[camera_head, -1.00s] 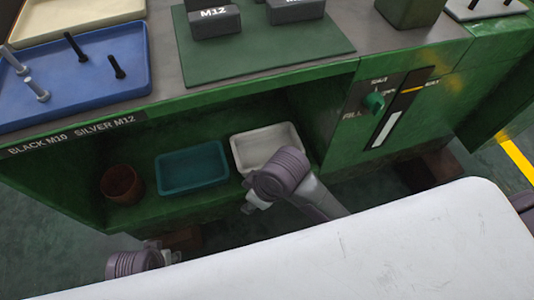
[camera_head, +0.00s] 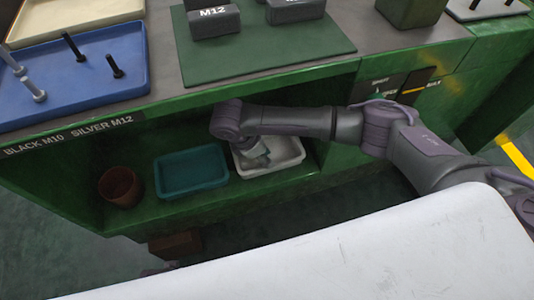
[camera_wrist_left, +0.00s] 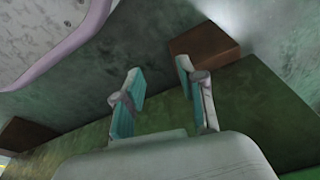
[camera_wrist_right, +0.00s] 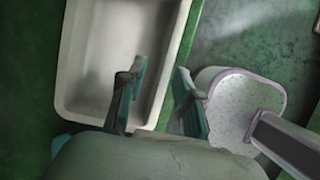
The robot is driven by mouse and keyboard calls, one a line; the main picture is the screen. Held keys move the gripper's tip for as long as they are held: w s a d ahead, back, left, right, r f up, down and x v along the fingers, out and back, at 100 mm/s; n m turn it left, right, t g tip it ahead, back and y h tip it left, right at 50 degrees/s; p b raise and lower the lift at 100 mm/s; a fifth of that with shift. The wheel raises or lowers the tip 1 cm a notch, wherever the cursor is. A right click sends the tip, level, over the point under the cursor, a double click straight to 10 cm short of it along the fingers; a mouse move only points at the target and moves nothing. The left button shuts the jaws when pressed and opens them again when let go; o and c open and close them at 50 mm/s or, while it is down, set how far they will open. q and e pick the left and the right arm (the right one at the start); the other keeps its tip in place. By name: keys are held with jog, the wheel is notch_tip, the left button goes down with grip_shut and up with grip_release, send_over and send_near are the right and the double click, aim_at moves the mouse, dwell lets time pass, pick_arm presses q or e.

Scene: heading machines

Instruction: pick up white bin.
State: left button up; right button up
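The white bin (camera_head: 287,158) sits on the lower shelf of the green bench, right of the teal bin. My right gripper (camera_head: 258,160) reaches down over it and hides part of it. In the right wrist view, the white bin (camera_wrist_right: 105,60) fills the left side. There my right gripper (camera_wrist_right: 160,72) is open, one finger over the bin's inside and the other beyond its wall. No grip on the wall shows. My left gripper (camera_wrist_left: 159,68) is open and empty in the left wrist view, near the shelf's green edge.
A teal bin (camera_head: 192,173) and a brown round pot (camera_head: 120,187) share the shelf. The bench top (camera_head: 166,62) above carries a blue tray (camera_head: 75,90) with bolts and a green mat (camera_head: 270,62) with dark blocks. My white base fills the front.

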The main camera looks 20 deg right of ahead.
jog(key=x, duration=0.3)
jog(key=b+x, duration=0.1)
jog(key=shift+s+d+f, duration=0.15)
jog(key=shift+s+f, duration=0.15)
jog(key=shift+s, duration=0.05)
jog(key=shift+d+f, duration=0.1)
jog(key=shift+f, duration=0.1)
pick_arm(q)
jog(key=r, duration=0.2)
jog(key=w+r, duration=0.1)
jog(key=r, duration=0.1)
jog(key=shift+w+r, duration=0.2)
pick_arm(e)
grip_shut()
